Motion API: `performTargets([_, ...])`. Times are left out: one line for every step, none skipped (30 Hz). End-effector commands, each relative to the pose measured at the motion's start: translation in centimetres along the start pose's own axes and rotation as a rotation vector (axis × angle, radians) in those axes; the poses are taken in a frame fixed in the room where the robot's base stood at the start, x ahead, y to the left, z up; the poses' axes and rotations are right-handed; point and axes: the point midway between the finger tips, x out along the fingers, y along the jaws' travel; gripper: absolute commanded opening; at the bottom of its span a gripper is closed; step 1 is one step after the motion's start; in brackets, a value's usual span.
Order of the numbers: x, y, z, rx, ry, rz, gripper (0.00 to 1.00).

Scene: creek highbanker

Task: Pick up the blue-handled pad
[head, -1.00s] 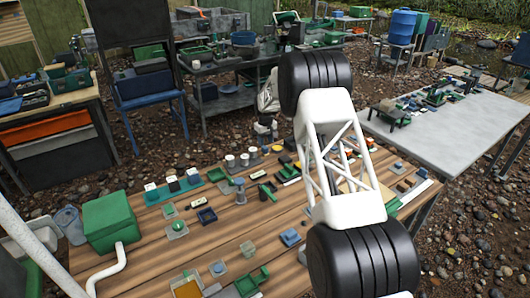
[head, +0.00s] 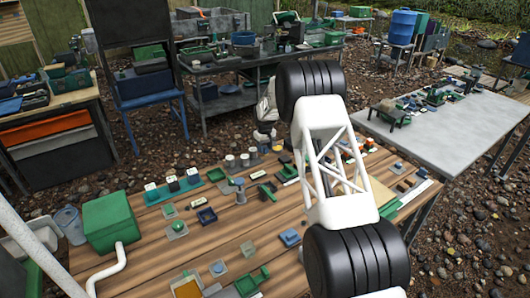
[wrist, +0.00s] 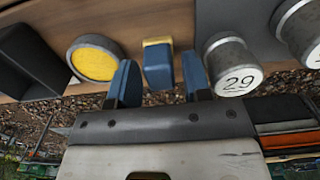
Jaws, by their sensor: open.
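In the wrist view, a blue block with a yellow end (wrist: 159,73), likely the blue-handled pad, stands between my two blue fingers. My gripper (wrist: 159,60) is open, with a gap showing on each side of the block. In the head view, my gripper (head: 274,143) is low over the far edge of the wooden table, mostly behind my own arm; the block cannot be made out there.
A round container with a yellow face (wrist: 96,60) is left of the fingers. A grey canister marked 29 (wrist: 232,62) stands close on the right, another beyond it. The wooden table (head: 150,265) holds many small parts; a green box (head: 108,222) stands at its left.

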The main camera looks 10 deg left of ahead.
Motion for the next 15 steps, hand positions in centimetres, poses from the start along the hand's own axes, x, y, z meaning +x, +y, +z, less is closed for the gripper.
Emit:
performTargets([0.7, 0.0, 0.0, 0.0, -0.002, 0.0, 0.45])
performTargets([1.0, 0.0, 0.0, 0.0, -0.002, 0.0, 0.45])
performTargets([1.3, 0.0, 0.0, 0.0, -0.001, 0.0, 0.45])
performTargets([1.5, 0.0, 0.0, 0.0, -0.001, 0.0, 0.45])
performTargets([1.6, 0.0, 0.0, 0.0, -0.001, 0.001, 0.45])
performTargets([1.7, 0.0, 0.0, 0.0, 0.0, 0.001, 0.45])
performTargets([1.8, 0.0, 0.0, 0.0, 0.0, 0.001, 0.45])
performTargets([1.9, 0.0, 0.0, 0.0, 0.0, 0.001, 0.45])
performTargets([1.9, 0.0, 0.0, 0.0, 0.001, 0.001, 0.45])
performTargets([1.9, 0.0, 0.0, 0.0, 0.0, 0.001, 0.45])
performTargets([1.9, 0.0, 0.0, 0.0, 0.0, 0.001, 0.45])
performTargets([1.9, 0.0, 0.0, 0.001, 0.0, 0.001, 0.45])
performTargets([1.9, 0.0, 0.0, 0.001, 0.0, 0.001, 0.45])
performTargets([1.9, 0.0, 0.0, 0.001, 0.0, 0.001, 0.45])
performTargets([1.9, 0.0, 0.0, 0.001, 0.0, 0.001, 0.45])
